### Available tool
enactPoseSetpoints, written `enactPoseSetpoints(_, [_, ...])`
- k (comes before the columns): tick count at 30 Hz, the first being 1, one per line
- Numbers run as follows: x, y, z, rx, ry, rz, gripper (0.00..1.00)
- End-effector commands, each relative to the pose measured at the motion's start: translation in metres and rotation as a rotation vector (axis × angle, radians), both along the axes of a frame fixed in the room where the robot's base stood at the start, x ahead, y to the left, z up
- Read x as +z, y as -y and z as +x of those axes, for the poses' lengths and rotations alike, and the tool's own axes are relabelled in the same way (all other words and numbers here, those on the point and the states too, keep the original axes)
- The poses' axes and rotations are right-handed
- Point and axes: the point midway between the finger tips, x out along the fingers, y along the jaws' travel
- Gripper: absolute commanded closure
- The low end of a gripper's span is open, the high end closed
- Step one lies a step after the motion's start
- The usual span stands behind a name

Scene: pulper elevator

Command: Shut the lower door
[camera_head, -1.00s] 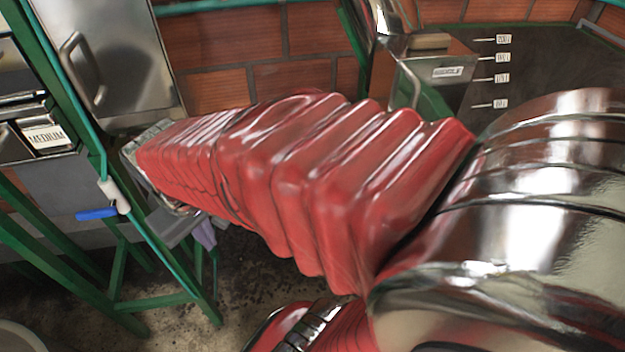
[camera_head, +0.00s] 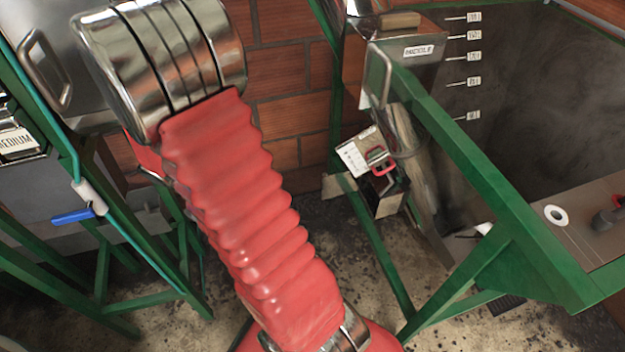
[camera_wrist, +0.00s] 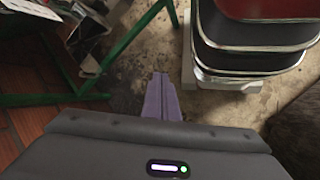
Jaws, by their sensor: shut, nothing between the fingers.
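My gripper (camera_wrist: 161,98) shows in the wrist view as two purple fingers held together, with nothing between them, above the concrete floor. It is hidden behind my arm in the head view. I cannot tell for sure which part is the lower door. A narrow metal panel (camera_head: 424,165) stands tilted below the labelled metal box (camera_head: 411,47) in the head view and may be it. A small dark box with a red handle (camera_head: 380,160) and a white card (camera_head: 356,156) is beside the panel. My fingers touch none of these.
A green frame (camera_head: 480,190) with a dark tank stands at the right. At the left are a metal cabinet handle (camera_head: 45,72), green legs and a blue valve lever (camera_head: 72,216). A brick wall (camera_head: 290,80) closes the back. Stained floor (camera_head: 345,255) is open between the frames.

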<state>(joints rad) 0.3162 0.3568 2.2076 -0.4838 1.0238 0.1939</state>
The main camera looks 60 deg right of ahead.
Motion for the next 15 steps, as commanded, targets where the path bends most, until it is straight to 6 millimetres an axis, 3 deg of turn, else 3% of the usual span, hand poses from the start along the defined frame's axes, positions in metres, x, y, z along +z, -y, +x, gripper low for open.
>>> enactPoseSetpoints(15, [-0.080, 0.083, -0.026, 0.006, -0.271, -0.169, 1.00])
